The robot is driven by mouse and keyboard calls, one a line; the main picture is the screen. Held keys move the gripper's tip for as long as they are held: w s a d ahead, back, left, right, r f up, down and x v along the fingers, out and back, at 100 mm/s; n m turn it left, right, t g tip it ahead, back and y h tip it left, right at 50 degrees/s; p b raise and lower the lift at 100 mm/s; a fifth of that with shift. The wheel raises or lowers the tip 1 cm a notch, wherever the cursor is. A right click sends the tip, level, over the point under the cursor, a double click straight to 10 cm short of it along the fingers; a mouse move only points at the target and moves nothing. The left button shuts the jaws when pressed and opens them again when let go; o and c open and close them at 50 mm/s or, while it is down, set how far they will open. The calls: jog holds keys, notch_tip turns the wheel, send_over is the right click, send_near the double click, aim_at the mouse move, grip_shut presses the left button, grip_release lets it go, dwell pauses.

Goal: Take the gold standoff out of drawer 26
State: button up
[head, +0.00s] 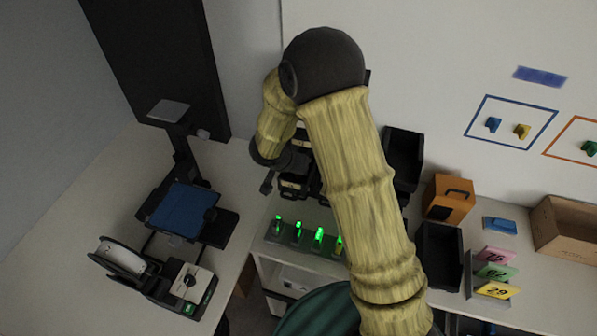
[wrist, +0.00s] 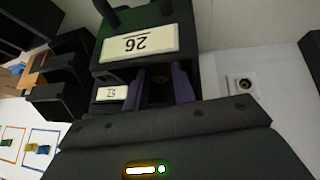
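The dark front of drawer 26 (wrist: 190,42) shows upside down in the wrist view, with its white label "26" (wrist: 138,43). My gripper (wrist: 161,72) is close to that drawer, its two purple-grey fingers apart. A dim brownish spot (wrist: 158,76) shows between the fingers; I cannot tell whether it is the gold standoff. I cannot make out the standoff for certain in either view. In the head view my dark wrist is beside the black drawer unit (head: 300,188), which my arm partly hides. I cannot tell how far drawer 26 is pulled out.
A second label (wrist: 111,93), seemingly 27, shows beside drawer 26. Several green-lit items (head: 297,230) stand in front of the drawers. Black bins (head: 403,155), an orange box (head: 447,199) and a cardboard carton (head: 570,228) stand to the right. A blue-topped device (head: 183,210) stands left.

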jog(key=shift+c, duration=0.5)
grip_shut()
jog(key=shift+w, duration=0.1)
